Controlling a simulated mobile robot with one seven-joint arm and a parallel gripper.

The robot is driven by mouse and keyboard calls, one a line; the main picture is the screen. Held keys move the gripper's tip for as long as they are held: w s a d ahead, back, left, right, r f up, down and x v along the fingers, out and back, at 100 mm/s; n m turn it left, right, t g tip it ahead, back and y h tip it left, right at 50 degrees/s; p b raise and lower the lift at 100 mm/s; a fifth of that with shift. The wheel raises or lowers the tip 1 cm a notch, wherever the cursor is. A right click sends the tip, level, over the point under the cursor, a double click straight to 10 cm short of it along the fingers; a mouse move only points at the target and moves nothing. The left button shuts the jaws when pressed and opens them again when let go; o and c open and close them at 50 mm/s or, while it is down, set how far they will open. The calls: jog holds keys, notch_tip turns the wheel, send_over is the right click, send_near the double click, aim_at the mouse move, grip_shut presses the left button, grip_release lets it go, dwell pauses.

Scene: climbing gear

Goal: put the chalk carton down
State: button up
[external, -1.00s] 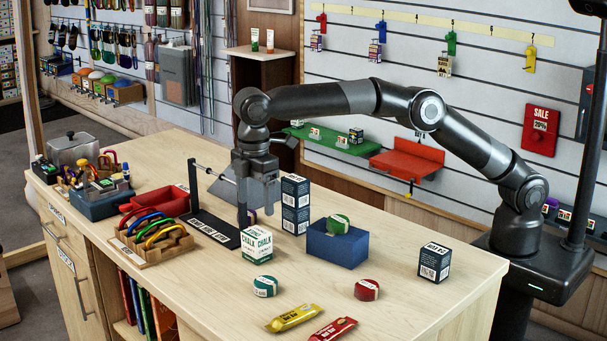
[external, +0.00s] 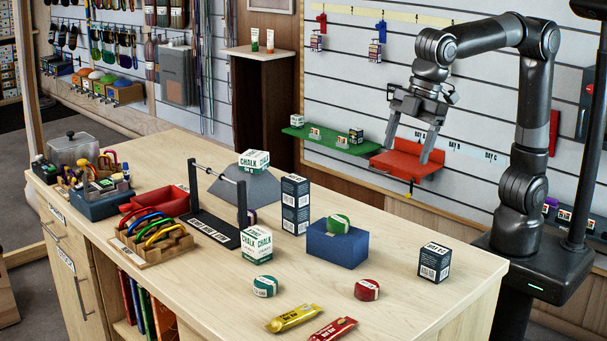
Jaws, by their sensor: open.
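One green-and-white chalk carton (external: 257,243) stands upright on the counter, in front of the black stand with a bar. A second carton with the same look (external: 254,161) rests on top of the grey sloped block (external: 247,189), behind that stand. My gripper (external: 407,156) is open and empty, its fingers pointing down in front of the red shelf on the wall. It is well to the right of both cartons and touches neither.
The black stand (external: 215,230) with its raised bar is beside the front carton.

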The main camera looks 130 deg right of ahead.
jog(key=s+a+f+t, duration=0.1)
jog(key=s+a+f, duration=0.1)
jog(key=s, duration=0.5)
jog(key=s+a+f, duration=0.3)
jog(key=s+f, duration=0.1)
jog(key=s, duration=0.4)
jog(key=s+a+f+t+y, duration=0.1)
jog(key=s+a+f, duration=0.2)
jog(key=s, duration=0.4)
jog(key=shift+s+a+f+m+t, duration=0.15)
jog(key=shift+s+f+m+t, duration=0.2)
jog(key=shift+f, duration=0.2)
